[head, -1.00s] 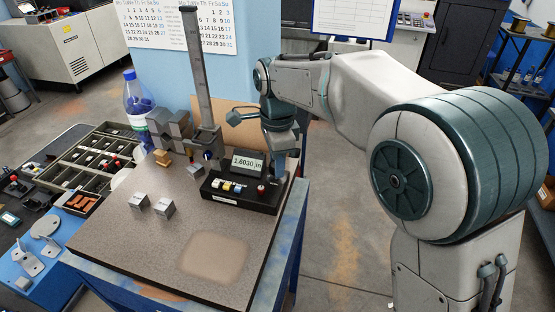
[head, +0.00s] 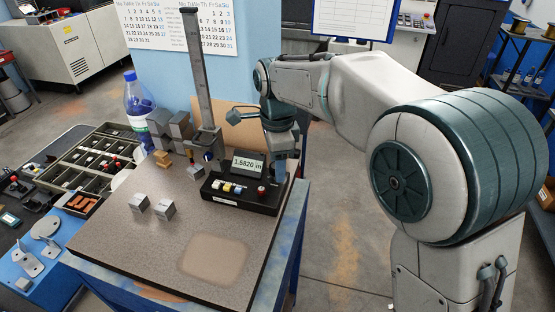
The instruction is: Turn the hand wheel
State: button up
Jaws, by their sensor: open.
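A digital height gauge stands on the speckled plate, with an upright grey column (head: 199,75) and a black base (head: 240,194). Its display (head: 248,166) reads 1.5820 in. A carriage (head: 207,147) sits low on the column. I cannot make out the hand wheel clearly; the display and my wrist cover the area behind the base. My gripper (head: 280,168) points down at the right rear of the gauge, beside the display. Its fingers are mostly hidden, and I see nothing held in it. I cannot tell whether it touches the gauge.
Two small metal blocks (head: 152,206) stand on the plate, with larger grey blocks (head: 170,128) and a brass block (head: 162,158) behind. A bottle (head: 136,105) and a sorting tray (head: 85,165) are at left. The plate's front (head: 150,258) is clear.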

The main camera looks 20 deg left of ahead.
notch_tip(320, 180, up, 14)
jog(key=shift+b, duration=0.35)
jog(key=shift+s+d+f, duration=0.1)
